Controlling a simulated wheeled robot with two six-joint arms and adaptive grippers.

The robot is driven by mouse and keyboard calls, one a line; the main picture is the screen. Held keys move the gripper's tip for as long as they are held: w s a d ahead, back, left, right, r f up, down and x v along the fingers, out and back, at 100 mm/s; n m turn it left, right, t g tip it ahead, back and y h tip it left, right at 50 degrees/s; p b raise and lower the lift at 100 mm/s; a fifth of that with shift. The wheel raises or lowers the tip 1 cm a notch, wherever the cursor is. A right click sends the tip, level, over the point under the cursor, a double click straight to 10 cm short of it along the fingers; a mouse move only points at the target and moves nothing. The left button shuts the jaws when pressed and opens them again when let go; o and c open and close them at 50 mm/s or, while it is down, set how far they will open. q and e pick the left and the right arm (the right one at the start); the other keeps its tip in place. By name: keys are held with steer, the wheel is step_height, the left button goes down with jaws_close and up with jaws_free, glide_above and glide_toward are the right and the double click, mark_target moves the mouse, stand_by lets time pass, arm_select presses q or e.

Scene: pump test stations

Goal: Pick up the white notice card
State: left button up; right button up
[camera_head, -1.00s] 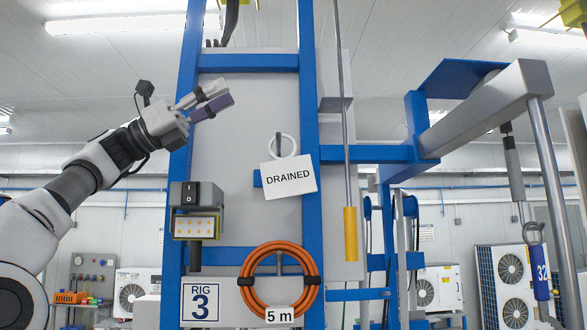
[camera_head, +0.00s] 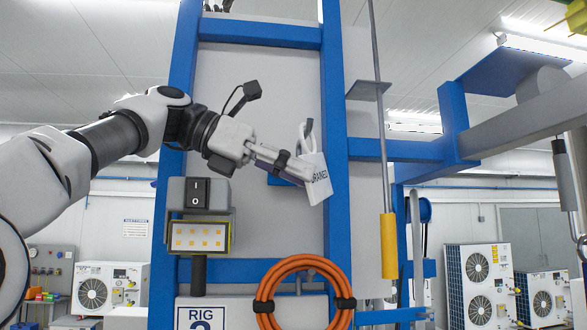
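The white notice card (camera_head: 319,190) hangs at the blue rig frame, with its white ring (camera_head: 306,138) at the hook above. My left gripper (camera_head: 306,174) reaches in from the left at the card's left edge. One finger lies across the front of the card and covers the start of the word; the other finger is mostly hidden behind. The fingers look closed on the card. The ring still appears to be around the hook. My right gripper is not in view.
A switch box (camera_head: 197,194) with a lit lamp panel (camera_head: 198,238) sits below my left forearm. An orange hose coil (camera_head: 265,292) hangs below the card. A blue upright (camera_head: 336,110) and a rod with a yellow sleeve (camera_head: 388,245) stand to the right.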

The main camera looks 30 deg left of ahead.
arm_select(q)
steer(key=shift+w+f, duration=0.25)
steer(key=shift+w, duration=0.35)
steer(key=shift+w+f, duration=0.2)
steer(key=shift+w, duration=0.4)
steer(key=c, duration=0.5)
steer(key=shift+s+r, duration=0.1)
steer(key=shift+s, duration=0.2)
jaws_close()
steer(key=shift+s+d+r, duration=0.1)
steer(key=shift+s+d, duration=0.05)
steer(key=shift+s, duration=0.1)
